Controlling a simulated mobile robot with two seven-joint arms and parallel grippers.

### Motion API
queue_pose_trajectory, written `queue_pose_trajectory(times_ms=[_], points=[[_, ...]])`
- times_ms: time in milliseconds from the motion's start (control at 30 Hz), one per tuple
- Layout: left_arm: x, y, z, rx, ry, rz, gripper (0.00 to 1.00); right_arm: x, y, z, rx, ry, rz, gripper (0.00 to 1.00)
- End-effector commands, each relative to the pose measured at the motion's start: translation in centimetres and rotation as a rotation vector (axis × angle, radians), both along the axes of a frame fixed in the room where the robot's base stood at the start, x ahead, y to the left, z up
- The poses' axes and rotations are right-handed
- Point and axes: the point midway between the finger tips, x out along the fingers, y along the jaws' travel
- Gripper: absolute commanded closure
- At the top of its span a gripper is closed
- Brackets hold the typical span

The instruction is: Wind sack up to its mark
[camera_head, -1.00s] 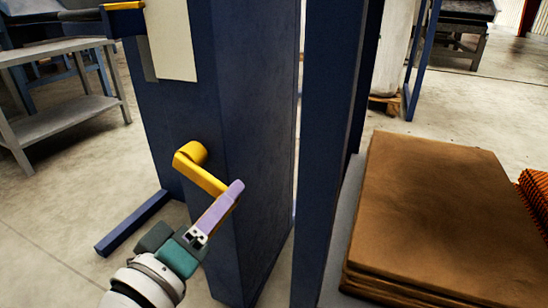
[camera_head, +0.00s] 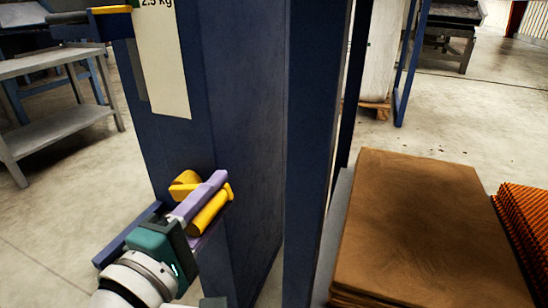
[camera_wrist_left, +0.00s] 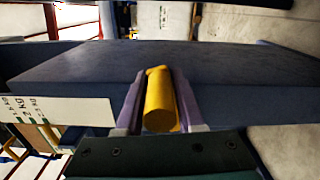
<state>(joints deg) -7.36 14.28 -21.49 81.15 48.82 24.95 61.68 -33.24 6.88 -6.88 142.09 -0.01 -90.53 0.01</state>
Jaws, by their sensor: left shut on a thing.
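A yellow crank (camera_head: 184,186) sticks out of the side of a dark blue post. Its yellow handle grip (camera_head: 214,208) lies between the two lilac fingers of my left gripper (camera_head: 208,205), which is shut on it. In the left wrist view the yellow grip (camera_wrist_left: 160,100) sits between both fingers, which press along its sides. A pale card (camera_head: 162,60) on the post carries weight marks, with "2.5 kg" at its top. I cannot make out which thing is the sack to be wound, or its mark. My right gripper is not in view.
A stack of brown sheets or sacks (camera_head: 425,225) lies right of the narrow blue upright (camera_head: 312,150). A grey bench (camera_head: 60,128) stands at left.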

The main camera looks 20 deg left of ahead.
Motion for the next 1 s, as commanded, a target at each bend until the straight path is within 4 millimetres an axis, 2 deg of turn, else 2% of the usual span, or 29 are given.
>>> queue_pose_trajectory(times_ms=[33,100,733,767,933,1000], points=[[0.22,0.02,1.1,0.006,-0.024,0.002,1.0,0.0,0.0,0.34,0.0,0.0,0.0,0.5],[0.24,0.09,1.24,0.007,-0.024,0.002,1.0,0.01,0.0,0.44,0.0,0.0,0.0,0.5],[0.31,0.3,1.53,0.013,-0.026,0.003,1.0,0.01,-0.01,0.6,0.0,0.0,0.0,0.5],[0.31,0.31,1.52,0.013,-0.026,0.003,0.57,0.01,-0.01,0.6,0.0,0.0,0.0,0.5],[0.27,0.33,1.37,0.009,-0.022,0.003,0.38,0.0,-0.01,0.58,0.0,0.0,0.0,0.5],[0.24,0.33,1.27,0.009,-0.019,0.003,0.38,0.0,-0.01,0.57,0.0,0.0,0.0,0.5]])
